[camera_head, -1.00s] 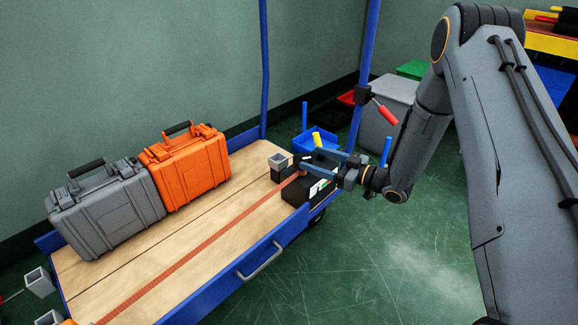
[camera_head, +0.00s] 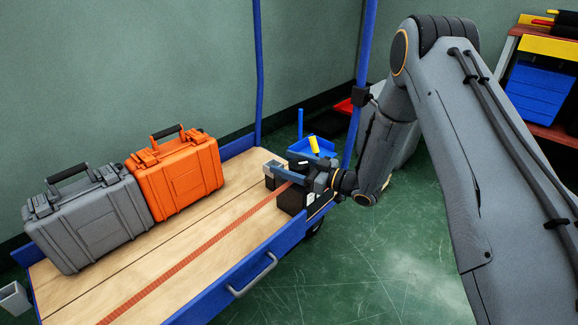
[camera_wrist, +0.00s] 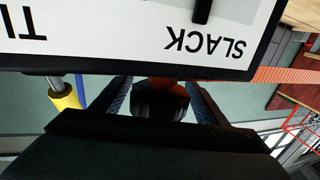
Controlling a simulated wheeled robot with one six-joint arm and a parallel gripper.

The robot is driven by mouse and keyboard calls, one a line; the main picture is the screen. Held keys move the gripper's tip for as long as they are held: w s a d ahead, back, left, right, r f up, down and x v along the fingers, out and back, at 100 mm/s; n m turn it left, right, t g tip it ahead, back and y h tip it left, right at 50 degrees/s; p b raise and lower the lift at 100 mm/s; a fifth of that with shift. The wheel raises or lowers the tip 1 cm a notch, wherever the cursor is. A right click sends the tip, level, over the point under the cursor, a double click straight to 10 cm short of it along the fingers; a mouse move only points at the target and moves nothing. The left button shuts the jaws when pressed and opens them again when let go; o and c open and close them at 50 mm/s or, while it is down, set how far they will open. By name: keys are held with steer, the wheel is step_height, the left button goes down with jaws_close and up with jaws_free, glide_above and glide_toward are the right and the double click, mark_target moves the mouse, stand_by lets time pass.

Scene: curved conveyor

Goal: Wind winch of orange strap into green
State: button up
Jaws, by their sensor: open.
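The orange strap (camera_head: 205,252) runs flat along the cart's wooden bed to the black winch (camera_head: 291,199) at the right end. In the wrist view the winch's white gauge face (camera_wrist: 130,35) is upside down, reading "SLACK" and part of another word. A black pointer (camera_wrist: 203,10) and a sliver of pale green show at its top edge; where exactly the pointer reads is cut off. My gripper (camera_head: 284,172) is open at the winch's top. In the wrist view a dark rounded part with some orange (camera_wrist: 160,97) lies between the fingers; I cannot tell if they touch it.
An orange case (camera_head: 177,175) and a grey case (camera_head: 88,220) stand along the wall side of the bed. A blue post (camera_head: 366,75) rises near my forearm.

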mark_target(296, 160)
steer(key=shift+c, duration=0.3)
steer(key=c, duration=1)
steer(key=shift+d, duration=0.1)
steer(key=shift+p, duration=0.3)
steer(key=shift+r+m+t, duration=0.1)
steer(key=shift+m+t, duration=0.2)
steer(key=shift+t, duration=0.1)
